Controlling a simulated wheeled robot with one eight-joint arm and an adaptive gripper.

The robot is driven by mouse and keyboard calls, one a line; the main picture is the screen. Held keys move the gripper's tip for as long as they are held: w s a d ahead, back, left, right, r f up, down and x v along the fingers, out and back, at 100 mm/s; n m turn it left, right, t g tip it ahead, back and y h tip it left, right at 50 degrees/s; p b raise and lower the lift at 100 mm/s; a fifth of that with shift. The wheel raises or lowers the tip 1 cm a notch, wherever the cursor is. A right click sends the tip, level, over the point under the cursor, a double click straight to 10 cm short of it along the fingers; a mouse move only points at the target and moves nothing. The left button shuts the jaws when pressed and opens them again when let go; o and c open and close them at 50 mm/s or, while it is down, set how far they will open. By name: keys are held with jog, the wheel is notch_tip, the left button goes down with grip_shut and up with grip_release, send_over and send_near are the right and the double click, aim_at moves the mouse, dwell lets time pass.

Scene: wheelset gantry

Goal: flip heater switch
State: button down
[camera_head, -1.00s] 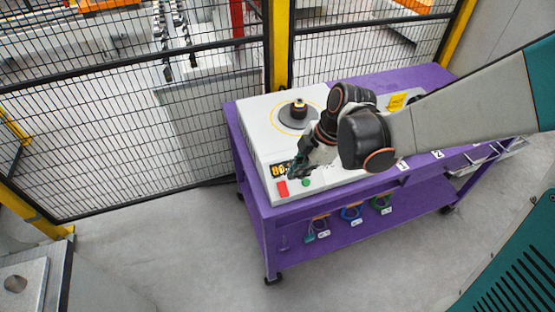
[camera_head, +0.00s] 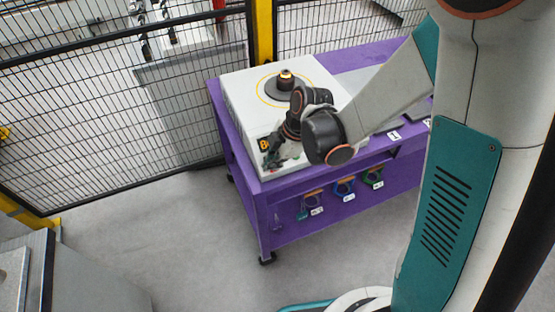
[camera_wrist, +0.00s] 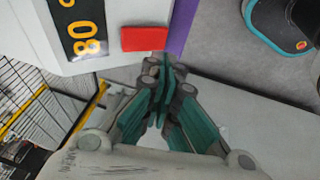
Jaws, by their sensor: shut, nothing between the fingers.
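The heater is a white box (camera_head: 243,98) on a purple cart, with a round dark part on top. Its dark display (camera_wrist: 80,28) shows orange digits "80" in the wrist view, and the display's edge (camera_head: 264,144) shows in the head view. A red rectangular switch (camera_wrist: 144,39) sits beside the display. In the head view my gripper hides the switch. My gripper (camera_wrist: 163,68) is shut and empty, its fingertips close to the red switch's lower right edge in the wrist view. I cannot tell if they touch it. It also shows in the head view (camera_head: 270,162), over the heater's front corner.
The purple cart (camera_head: 290,235) has several coloured cables hanging at its front. A black mesh fence (camera_head: 110,130) with a yellow post (camera_head: 263,30) stands behind. Grey floor (camera_head: 180,240) lies open at the front left.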

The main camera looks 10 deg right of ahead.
jog(key=shift+w+a+f, duration=0.15)
jog(key=shift+w+f, duration=0.35)
jog(key=shift+f, duration=0.3)
jog(key=shift+f+b, duration=0.1)
jog(key=shift+b, duration=0.2)
jog(key=shift+f+b, duration=0.25)
jog(key=shift+b, duration=0.1)
jog(key=shift+r, duration=0.1)
jog(key=shift+r+p, duration=0.65)
jog(key=shift+r, duration=0.2)
